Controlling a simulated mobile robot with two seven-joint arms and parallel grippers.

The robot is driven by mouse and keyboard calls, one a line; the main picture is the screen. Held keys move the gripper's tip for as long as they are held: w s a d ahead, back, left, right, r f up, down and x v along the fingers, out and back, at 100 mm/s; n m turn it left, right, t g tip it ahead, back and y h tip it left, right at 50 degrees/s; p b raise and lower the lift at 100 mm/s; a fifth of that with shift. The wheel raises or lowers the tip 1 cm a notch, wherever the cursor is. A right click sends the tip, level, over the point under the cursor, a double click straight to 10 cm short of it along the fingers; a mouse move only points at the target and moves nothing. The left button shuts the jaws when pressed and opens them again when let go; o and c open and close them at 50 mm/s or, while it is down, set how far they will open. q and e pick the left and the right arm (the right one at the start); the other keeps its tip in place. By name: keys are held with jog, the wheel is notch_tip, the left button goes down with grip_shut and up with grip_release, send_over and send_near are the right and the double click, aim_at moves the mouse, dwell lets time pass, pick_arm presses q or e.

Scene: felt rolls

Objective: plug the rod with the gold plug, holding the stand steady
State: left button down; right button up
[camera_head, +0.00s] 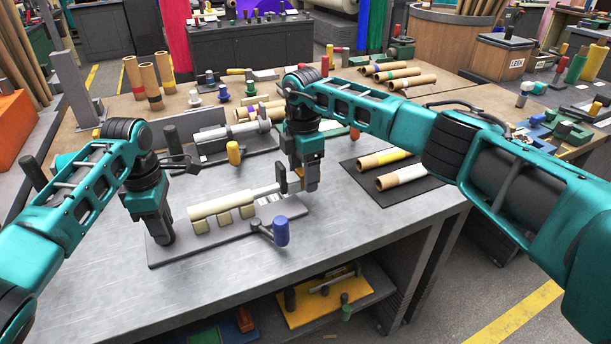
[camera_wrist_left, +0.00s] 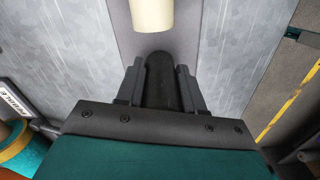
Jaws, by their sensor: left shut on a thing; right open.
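The stand (camera_head: 185,250) is a grey plate on the table with a cream roll (camera_head: 222,204) lying on its blocks. A grey rod (camera_head: 264,190) points right from the roll. My left gripper (camera_head: 165,241) is shut on the stand's dark upright post at the left end. In the left wrist view the post (camera_wrist_left: 160,85) is between the fingers, and the end of the cream roll (camera_wrist_left: 152,14) is just beyond. My right gripper (camera_head: 297,183) is open near the rod's right end. A small gold piece, likely the gold plug (camera_head: 312,177), shows at its fingers; their contact is unclear.
A blue-handled lever (camera_head: 281,231) stands at the stand's front right. A second fixture with a yellow handle (camera_head: 234,152) is behind. A black mat (camera_head: 400,205) with banded tubes lies to the right. The table front is clear.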

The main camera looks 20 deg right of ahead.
pick_arm(q)
jog(key=shift+f, duration=0.1)
pick_arm(e)
jog(key=shift+r, duration=0.1)
pick_arm(q)
jog(key=shift+a, duration=0.1)
pick_arm(e)
notch_tip(320, 180, up, 12)
pick_arm(q)
jog(key=c, duration=0.6)
grip_release()
jog(key=shift+o, duration=0.2)
jog(key=shift+w, duration=0.1)
jog(key=o, duration=0.6)
jog(key=shift+c, duration=0.2)
jog(key=shift+r, duration=0.2)
pick_arm(e)
jog(key=shift+r, duration=0.1)
pick_arm(q)
jog(key=shift+r+p, duration=1.3)
jog(key=shift+p, duration=0.9)
pick_arm(e)
notch_tip(320, 180, up, 4)
send_over(303, 170)
